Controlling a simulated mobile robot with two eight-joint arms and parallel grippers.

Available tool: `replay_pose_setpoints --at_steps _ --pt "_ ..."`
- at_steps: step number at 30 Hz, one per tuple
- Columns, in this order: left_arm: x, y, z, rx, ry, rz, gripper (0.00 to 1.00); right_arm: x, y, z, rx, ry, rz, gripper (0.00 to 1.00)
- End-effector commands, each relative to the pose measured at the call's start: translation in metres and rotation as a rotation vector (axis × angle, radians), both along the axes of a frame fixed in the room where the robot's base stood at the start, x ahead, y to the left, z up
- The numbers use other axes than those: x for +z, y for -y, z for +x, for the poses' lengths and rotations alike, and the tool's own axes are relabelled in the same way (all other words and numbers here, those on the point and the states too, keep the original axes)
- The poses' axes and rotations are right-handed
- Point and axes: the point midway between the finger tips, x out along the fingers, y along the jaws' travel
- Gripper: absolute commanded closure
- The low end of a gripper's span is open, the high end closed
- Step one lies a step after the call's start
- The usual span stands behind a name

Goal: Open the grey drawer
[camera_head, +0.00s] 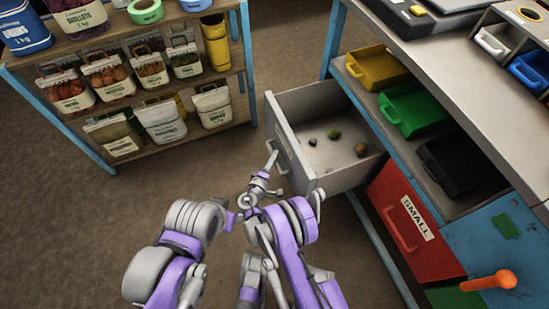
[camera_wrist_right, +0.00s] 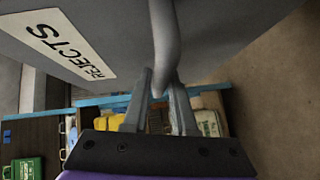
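The grey drawer (camera_head: 298,164) stands pulled out from the workbench in the head view, with its open top showing a few small dark, green and brown items inside. Its front carries a REJECTS label, seen in the right wrist view (camera_wrist_right: 66,45). My right gripper (camera_head: 268,176) is at the drawer's front. In the right wrist view its two fingers (camera_wrist_right: 161,88) are closed around the grey bar handle (camera_wrist_right: 165,40), one on each side. My left arm shows at the bottom of the head view, but I cannot make out its gripper.
The workbench (camera_head: 440,75) holds yellow (camera_head: 378,68), green (camera_head: 415,108) and black (camera_head: 460,165) bins, with a red SMALL drawer (camera_head: 410,225) below. A shelf of sacks (camera_head: 130,90) stands at left. Brown floor lies free between them.

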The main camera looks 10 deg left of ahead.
Motion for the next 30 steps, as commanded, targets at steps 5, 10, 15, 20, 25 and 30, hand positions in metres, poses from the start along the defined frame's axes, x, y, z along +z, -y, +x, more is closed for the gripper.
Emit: replay_pose_setpoints --at_steps 5,10,15,20,25,30 --pt "0.000 0.000 0.000 0.000 0.000 0.000 0.50 0.000 0.001 0.000 -0.003 0.000 0.001 0.50" --pt "0.000 0.000 0.000 0.000 0.000 0.000 0.50 0.000 0.002 0.000 -0.004 -0.001 0.000 0.50" --pt "0.002 0.000 0.000 0.000 0.000 0.000 0.50 0.001 0.000 -0.007 -0.003 0.000 0.001 0.50" --pt "0.007 0.000 -0.001 0.000 0.002 0.000 0.50 0.006 -0.004 -0.034 -0.001 0.000 0.002 0.50" --pt "0.013 0.000 -0.002 0.000 0.003 0.000 0.50 0.011 -0.010 -0.069 0.000 0.000 0.002 0.50" --pt "0.017 0.000 -0.003 0.000 0.004 0.000 0.50 0.014 -0.013 -0.094 -0.002 0.000 0.002 0.50"
